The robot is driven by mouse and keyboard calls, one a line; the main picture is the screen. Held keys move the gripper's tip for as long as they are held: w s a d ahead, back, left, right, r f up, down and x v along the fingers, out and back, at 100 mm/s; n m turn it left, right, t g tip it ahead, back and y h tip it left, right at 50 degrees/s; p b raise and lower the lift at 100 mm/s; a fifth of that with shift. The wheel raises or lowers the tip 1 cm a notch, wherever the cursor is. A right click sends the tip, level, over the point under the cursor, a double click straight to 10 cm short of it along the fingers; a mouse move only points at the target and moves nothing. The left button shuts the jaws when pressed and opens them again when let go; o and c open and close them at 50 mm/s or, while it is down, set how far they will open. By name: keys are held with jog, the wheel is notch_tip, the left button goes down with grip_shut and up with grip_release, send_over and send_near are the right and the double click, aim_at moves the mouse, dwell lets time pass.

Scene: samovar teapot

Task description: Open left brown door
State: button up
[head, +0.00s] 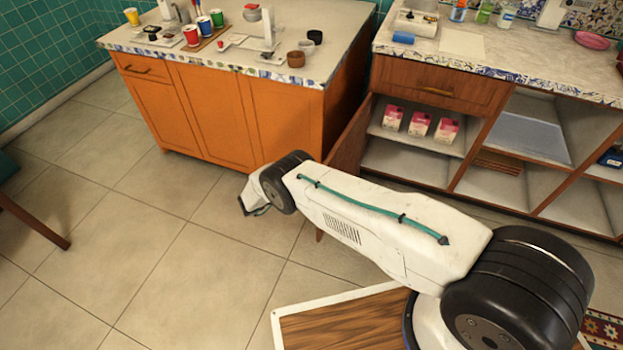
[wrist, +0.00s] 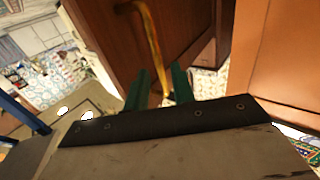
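The left brown door (head: 349,146) stands swung out from the right-hand cabinet in the head view, its lower part hidden behind my arm. The shelves behind its opening are exposed. In the wrist view a brown door panel (wrist: 105,50) fills the upper middle, with a long brass handle (wrist: 152,45) on it. My gripper (wrist: 160,84) has its two green fingers apart, with the handle's lower end seen in line with the gap. I cannot tell whether they touch it. In the head view my gripper (head: 254,207) is low over the floor, left of the door.
An orange island (head: 215,115) stands close on the left, its counter crowded with cups. Pink-and-white cartons (head: 420,124) sit on the exposed shelf. A drawer (head: 437,84) is shut above them. Tiled floor (head: 130,215) is clear at left; a chair leg (head: 35,222) stands at its edge.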

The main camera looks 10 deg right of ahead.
jog(key=v, duration=0.3)
jog(key=shift+s+a, duration=0.1)
jog(key=shift+a, duration=0.2)
